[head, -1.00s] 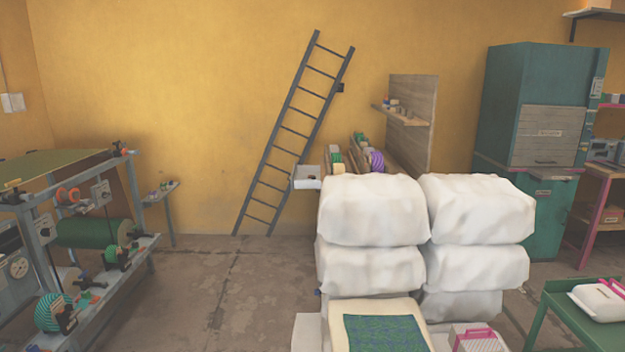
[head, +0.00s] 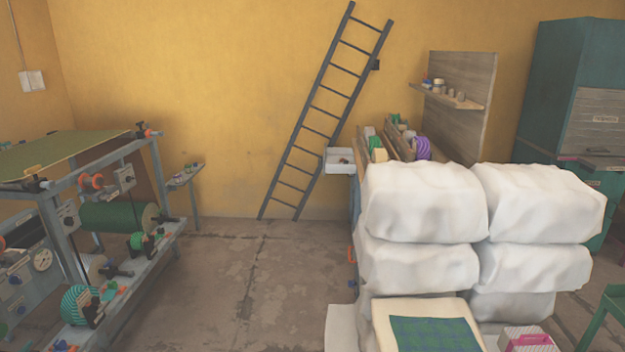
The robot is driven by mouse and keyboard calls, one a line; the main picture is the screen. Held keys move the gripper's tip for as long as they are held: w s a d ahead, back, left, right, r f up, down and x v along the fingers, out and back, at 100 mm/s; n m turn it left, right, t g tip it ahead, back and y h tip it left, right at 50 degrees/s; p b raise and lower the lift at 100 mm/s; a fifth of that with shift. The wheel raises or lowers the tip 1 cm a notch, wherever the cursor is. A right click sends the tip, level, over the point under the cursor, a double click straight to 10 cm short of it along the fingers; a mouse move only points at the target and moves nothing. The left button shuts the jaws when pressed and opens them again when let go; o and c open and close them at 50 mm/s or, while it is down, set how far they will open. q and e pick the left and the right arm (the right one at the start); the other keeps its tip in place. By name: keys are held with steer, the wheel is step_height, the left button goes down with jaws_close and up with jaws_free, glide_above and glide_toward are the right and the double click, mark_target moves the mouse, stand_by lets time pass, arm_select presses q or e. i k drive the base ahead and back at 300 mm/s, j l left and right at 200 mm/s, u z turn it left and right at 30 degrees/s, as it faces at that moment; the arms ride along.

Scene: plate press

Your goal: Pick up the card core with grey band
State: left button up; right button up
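I cannot make out a card core with a grey band for certain. Several small tan and grey pieces stand on the shelf (head: 452,101) of the upright wooden board, too small to tell apart. Neither of my grippers is in the head view.
Stacked white bales (head: 425,205) block the right foreground, with a green patterned sheet (head: 434,335) in front. A metal machine frame (head: 150,262) stands at left. A ladder (head: 325,110) leans on the yellow wall. Bare floor (head: 240,290) lies open between machine and bales.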

mark_target(438, 83)
steer(key=i+j+u, duration=0.2)
steer(key=i, duration=0.3)
steer(key=i+j+u, duration=0.15)
steer(key=i+j, duration=0.2)
steer(key=i, duration=0.15)
steer(key=i+j+u, duration=0.2)
steer(key=i, duration=0.3)
steer(key=i+l+z, duration=0.15)
steer(key=i+z, duration=0.25)
steer(key=i, duration=0.2)
steer(key=i+z, duration=0.35)
steer(key=i, duration=0.2)
steer(key=i+j+z, duration=0.25)
steer(key=i+z, duration=0.15)
steer(key=i, duration=0.2)
steer(key=i+z, duration=0.35)
steer(key=i+j+z, duration=0.25)
steer(key=z, duration=0.15)
steer(key=i+j+z, duration=0.35)
steer(key=i+j, duration=0.15)
steer(key=j, duration=0.3)
steer(key=i+j+z, duration=0.1)
steer(key=j, duration=0.35)
steer(key=i+j, duration=0.15)
steer(key=j, duration=0.3)
steer(key=i+j+z, duration=0.1)
steer(key=j, duration=0.35)
